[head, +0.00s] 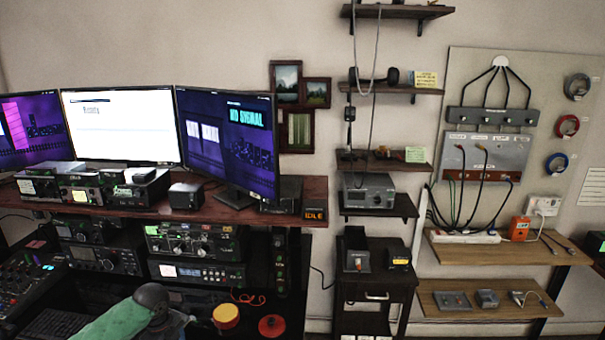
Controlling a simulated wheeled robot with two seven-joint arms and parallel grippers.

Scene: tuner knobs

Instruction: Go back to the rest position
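No gripper is clearly visible in the head view. A green and dark grey shape (128,316) rises from the bottom edge at lower left; I cannot tell whether it is part of my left arm, and no fingers show on it. A radio tuner with front knobs (195,241) stands under the desk shelf. A second radio unit with knobs (104,259) is to its left, and a slimmer unit with a lit display (197,273) is below it.
Monitors (120,125) and small devices stand on the brown desk shelf (305,208). A yellow-orange round object (226,316) and a red one (271,326) lie on the dark lower desk. Wall shelves (490,250) and a cable panel (484,153) are at right.

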